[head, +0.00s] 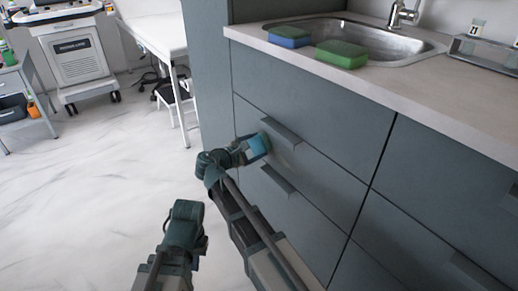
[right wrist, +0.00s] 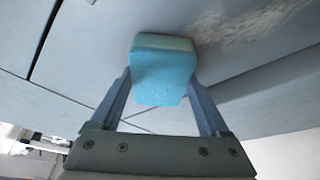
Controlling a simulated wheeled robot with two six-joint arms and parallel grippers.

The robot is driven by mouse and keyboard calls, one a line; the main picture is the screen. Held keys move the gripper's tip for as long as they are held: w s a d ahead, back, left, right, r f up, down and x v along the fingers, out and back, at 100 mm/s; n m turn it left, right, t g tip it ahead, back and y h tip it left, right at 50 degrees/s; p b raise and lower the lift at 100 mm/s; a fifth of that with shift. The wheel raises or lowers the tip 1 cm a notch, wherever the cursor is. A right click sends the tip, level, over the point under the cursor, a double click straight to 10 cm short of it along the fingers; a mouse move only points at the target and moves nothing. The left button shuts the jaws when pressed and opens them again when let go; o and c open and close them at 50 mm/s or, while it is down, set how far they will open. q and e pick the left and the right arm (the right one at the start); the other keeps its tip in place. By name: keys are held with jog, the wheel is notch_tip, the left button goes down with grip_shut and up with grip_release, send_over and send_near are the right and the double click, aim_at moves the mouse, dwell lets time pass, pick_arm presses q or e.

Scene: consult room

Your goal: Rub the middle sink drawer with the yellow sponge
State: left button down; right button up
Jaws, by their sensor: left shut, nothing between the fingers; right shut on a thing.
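The middle sink drawer (head: 320,172) is a grey front with a bar handle, below the plain top panel. My right gripper (head: 258,147) is shut on a light blue sponge (right wrist: 163,75) with a paler green layer; no yellow shows on it. The sponge is at the left part of this drawer front, beside the handle (head: 281,133), and appears to touch it. A whitish smeared mark (right wrist: 255,30) shows on the front in the right wrist view, right of the sponge. My left gripper (head: 190,228) is low at the left, shut and empty, away from the cabinet.
A blue sponge (head: 289,36) and a green sponge (head: 341,53) lie on the counter (head: 440,105) by the sink (head: 385,38). Another handle (head: 278,181) juts out below the sponge. The floor (head: 85,200) at left is clear; a cart (head: 78,60) and bed (head: 158,28) stand farther back.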

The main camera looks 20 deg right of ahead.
pick_arm(q)
jog(key=shift+w+d, duration=0.1)
jog(key=shift+d, duration=0.05)
pick_arm(e)
jog(key=s+a, duration=0.2)
jog(key=a, duration=0.4)
dwell(0.4)
jog(key=shift+s+a, duration=0.1)
jog(key=shift+a, duration=0.05)
pick_arm(q)
jog(key=shift+w+d, duration=0.15)
jog(key=shift+w, duration=0.25)
pick_arm(e)
jog(key=a, duration=0.1)
jog(key=s+a, duration=0.1)
jog(key=shift+a, duration=0.3)
jog(key=d, duration=0.1)
jog(key=w+d, duration=0.1)
jog(key=d, duration=0.3)
jog(key=shift+w+d, duration=0.15)
jog(key=shift+w, duration=0.25)
pick_arm(q)
jog(key=shift+s+a, duration=0.25)
jog(key=shift+s, duration=0.15)
pick_arm(e)
jog(key=shift+w+d, duration=0.2)
jog(key=shift+d, duration=0.4)
